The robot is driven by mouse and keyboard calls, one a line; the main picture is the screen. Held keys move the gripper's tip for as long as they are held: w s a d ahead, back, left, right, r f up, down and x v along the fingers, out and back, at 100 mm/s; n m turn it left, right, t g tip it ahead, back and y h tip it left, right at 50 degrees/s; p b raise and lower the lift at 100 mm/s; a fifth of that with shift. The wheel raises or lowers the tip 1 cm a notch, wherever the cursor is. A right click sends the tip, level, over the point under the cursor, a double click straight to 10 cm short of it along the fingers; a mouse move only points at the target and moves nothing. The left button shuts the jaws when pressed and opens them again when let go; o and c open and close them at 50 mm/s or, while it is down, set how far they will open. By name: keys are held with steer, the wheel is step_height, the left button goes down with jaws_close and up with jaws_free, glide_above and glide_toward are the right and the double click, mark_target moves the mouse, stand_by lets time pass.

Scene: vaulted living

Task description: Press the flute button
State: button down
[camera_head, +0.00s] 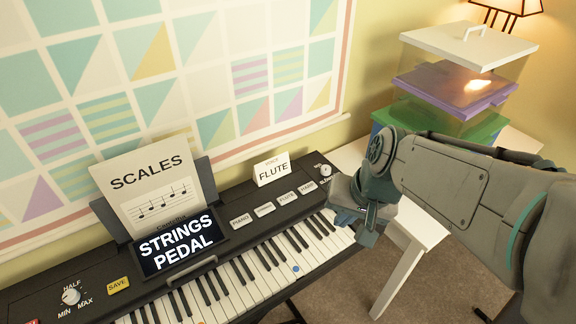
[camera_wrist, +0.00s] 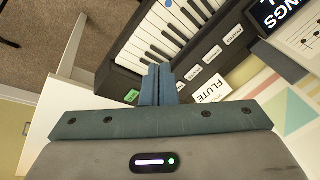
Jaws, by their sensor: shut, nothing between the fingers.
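The black keyboard (camera_head: 110,285) has a row of pale voice buttons behind its keys. The flute button (camera_head: 287,198) is third from the left, between a small-lettered button and the harp button (camera_head: 307,187). In the wrist view the flute button (camera_wrist: 194,72) lies to the right of my fingertips. The display (camera_head: 180,243) reads "STRINGS PEDAL", and a card (camera_head: 272,169) behind the buttons reads "FLUTE". My gripper (camera_head: 352,216) is shut and empty, near the keyboard's right end, to the right of the buttons. In the wrist view its fingers (camera_wrist: 157,72) are together, and no contact with a button shows.
A sheet reading "SCALES" (camera_head: 150,190) stands behind the display. A knob (camera_head: 323,170) sits at the keyboard's back right. Stacked lidded boxes (camera_head: 455,85) stand at the back right on a white table (camera_head: 425,228). A patterned wall hanging (camera_head: 200,20) is behind the keyboard.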

steer(key=w+a+f+m+t+y, duration=0.1)
steer(key=w+a+m+y, duration=0.3)
steer(key=w+a+m, duration=0.5)
steer(key=m+t, duration=0.3)
steer(key=m, duration=0.4)
glide_above(290, 199)
step_height(290, 199, down, 6)
steer(key=shift+p, duration=0.45)
steer(key=shift+f, duration=0.1)
step_height(290, 199, down, 8)
steer(key=b, duration=0.6)
steer(key=shift+r, duration=0.25)
steer(key=shift+f+b, duration=0.6)
steer(key=shift+b, duration=0.35)
steer(key=shift+f+b, duration=0.4)
steer(key=shift+b, duration=0.25)
